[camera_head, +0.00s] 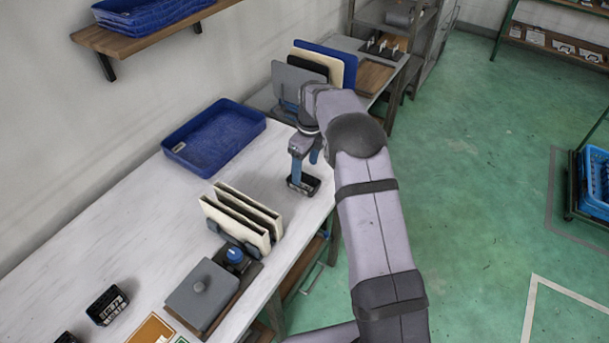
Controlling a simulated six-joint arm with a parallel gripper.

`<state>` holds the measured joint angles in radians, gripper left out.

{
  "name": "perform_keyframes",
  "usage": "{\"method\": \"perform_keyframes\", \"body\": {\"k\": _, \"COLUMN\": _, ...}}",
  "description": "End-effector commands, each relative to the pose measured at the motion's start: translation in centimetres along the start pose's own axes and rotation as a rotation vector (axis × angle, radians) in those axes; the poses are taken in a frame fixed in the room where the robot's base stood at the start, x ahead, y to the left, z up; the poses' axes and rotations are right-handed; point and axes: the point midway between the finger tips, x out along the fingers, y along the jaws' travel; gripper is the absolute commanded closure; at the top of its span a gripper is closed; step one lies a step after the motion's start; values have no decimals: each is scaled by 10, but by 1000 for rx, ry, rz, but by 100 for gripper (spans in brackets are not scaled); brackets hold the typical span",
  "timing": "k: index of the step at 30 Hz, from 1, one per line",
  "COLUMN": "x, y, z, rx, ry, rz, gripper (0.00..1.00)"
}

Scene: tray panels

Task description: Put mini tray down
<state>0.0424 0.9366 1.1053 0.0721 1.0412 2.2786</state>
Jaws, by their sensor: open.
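The mini tray is a small black tray (311,186) at the right end of the white table, close to its edge. It appears to rest on the tabletop. My gripper (304,171) points down right over it, with blue fingers reaching to the tray. The jaws are open; whether a finger touches the tray's wall I cannot tell. The arm hides part of the area behind the gripper.
A large blue tray (170,146) lies at the table's back. Cream panels (238,222) stand in a rack in front, beside a grey lidded box (188,299). Another small black tray (96,312) sits at front left. The table's middle left (110,235) is clear.

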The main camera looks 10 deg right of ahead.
Motion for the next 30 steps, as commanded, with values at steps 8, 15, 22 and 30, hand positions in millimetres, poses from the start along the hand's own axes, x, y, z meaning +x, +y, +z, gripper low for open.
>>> {"method": "perform_keyframes", "body": {"k": 8, "x": -48, "y": -1, "z": 0, "rx": 0, "ry": -2, "rz": -3, "gripper": 36}}
{"method": "perform_keyframes", "body": {"k": 15, "x": -70, "y": 0, "z": 0, "rx": 1, "ry": -1, "rz": -1, "gripper": 36}}
{"method": "perform_keyframes", "body": {"k": 22, "x": -74, "y": 0, "z": 0, "rx": 1, "ry": 1, "rz": 1, "gripper": 36}}
{"method": "perform_keyframes", "body": {"k": 30, "x": -78, "y": 9, "z": -7, "rx": -112, "ry": 5, "rz": 0, "gripper": 36}}
